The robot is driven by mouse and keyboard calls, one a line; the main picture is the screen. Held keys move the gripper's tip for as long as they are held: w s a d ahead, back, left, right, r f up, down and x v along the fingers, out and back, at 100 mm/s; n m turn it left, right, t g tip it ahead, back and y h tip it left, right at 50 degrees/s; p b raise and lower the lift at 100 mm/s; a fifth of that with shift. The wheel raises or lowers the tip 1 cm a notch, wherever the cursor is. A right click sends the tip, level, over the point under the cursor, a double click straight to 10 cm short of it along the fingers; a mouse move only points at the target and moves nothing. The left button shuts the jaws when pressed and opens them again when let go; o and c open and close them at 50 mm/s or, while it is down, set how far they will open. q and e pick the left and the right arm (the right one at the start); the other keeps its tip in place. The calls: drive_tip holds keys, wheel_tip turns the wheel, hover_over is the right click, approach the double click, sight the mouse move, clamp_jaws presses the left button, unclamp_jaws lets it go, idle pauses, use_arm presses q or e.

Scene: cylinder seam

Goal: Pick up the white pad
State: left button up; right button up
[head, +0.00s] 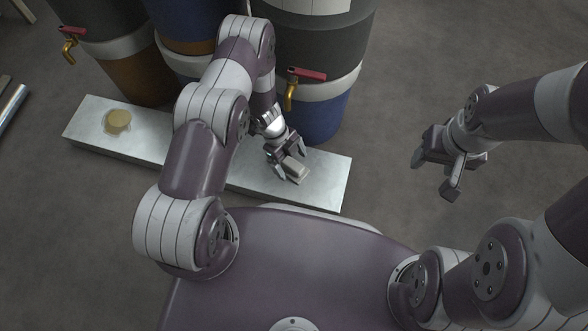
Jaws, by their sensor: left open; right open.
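The white pad (296,172), a small pale block, lies on the right part of a long grey metal slab (325,180). My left gripper (288,162) is open right at the pad, with its fingers pointing down toward the slab. The fingers partly cover the pad, and I cannot tell whether they touch it. My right gripper (435,174) is open and empty, over the floor to the right of the slab.
A metal tube (12,106) lies at far left. The floor at right is clear.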

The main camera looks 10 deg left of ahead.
use_arm(q)
drive_tip(key=shift+x, duration=1.2)
use_arm(e)
drive_tip(key=shift+f, duration=0.85)
use_arm(q)
drive_tip(key=c, duration=1.2)
drive_tip(key=shift+o, duration=0.2)
drive_tip(key=shift+r, duration=0.1)
